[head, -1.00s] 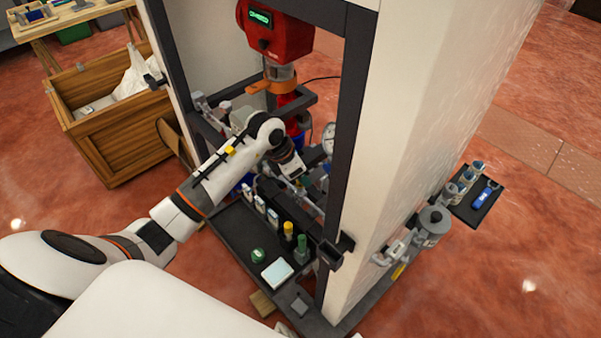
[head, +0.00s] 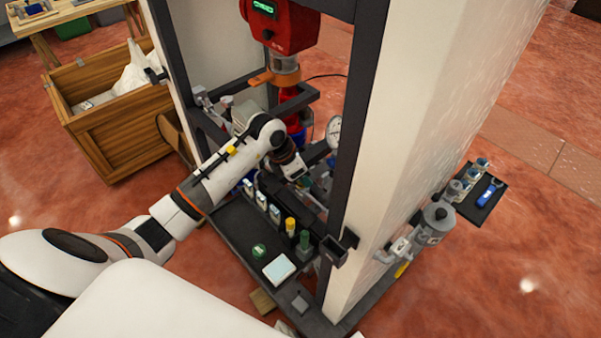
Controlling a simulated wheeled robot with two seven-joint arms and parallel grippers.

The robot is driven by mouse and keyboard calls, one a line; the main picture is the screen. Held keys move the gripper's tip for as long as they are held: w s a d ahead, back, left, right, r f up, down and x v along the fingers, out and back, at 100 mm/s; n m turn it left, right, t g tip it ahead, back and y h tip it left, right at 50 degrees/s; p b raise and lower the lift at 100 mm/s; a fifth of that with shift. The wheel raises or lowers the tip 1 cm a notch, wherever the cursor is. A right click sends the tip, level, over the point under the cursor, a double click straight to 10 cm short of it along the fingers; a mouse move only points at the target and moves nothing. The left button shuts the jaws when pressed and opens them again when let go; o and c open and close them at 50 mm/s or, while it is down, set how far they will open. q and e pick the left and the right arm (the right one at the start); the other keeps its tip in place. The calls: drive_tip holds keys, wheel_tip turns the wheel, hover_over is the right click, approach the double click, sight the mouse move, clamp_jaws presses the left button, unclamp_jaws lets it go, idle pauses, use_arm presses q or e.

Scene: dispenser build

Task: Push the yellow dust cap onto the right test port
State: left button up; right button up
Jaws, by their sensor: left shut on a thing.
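My left arm reaches in from the left, between the dark posts of the dispenser frame. Its gripper (head: 303,178) is low inside the frame, among dark parts, and small in the picture. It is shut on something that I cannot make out. I cannot pick out the yellow dust cap or the right test port with certainty. A round white-faced gauge (head: 333,131) is just right of and above the gripper. My right gripper is not in view.
A red dispenser head (head: 282,28) hangs above my forearm. A dark tray (head: 238,232) holds several small bottles, one yellow-topped (head: 290,226), and a pale pad (head: 279,269). Dark posts (head: 350,130) and a white panel (head: 425,120) bound the right side. A wooden crate (head: 118,135) stands at left.

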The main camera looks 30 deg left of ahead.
use_arm(q)
drive_tip(key=shift+s+a+f, duration=0.1)
drive_tip(key=shift+f, duration=0.5)
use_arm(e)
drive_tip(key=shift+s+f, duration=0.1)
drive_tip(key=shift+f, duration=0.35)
use_arm(q)
drive_tip(key=o, duration=1.3)
drive_tip(key=shift+r, duration=0.1)
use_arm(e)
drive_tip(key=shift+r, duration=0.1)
use_arm(q)
drive_tip(key=shift+d+r+p, duration=0.15)
drive_tip(key=shift+r+p, duration=0.45)
drive_tip(key=shift+r, duration=0.2)
drive_tip(key=shift+d+r+p, duration=0.15)
drive_tip(key=shift+r+p, duration=0.4)
drive_tip(key=shift+r, duration=0.2)
drive_tip(key=shift+r+p, duration=0.65)
drive_tip(key=shift+r, duration=0.25)
drive_tip(key=shift+r+p, duration=0.65)
drive_tip(key=shift+r, duration=0.2)
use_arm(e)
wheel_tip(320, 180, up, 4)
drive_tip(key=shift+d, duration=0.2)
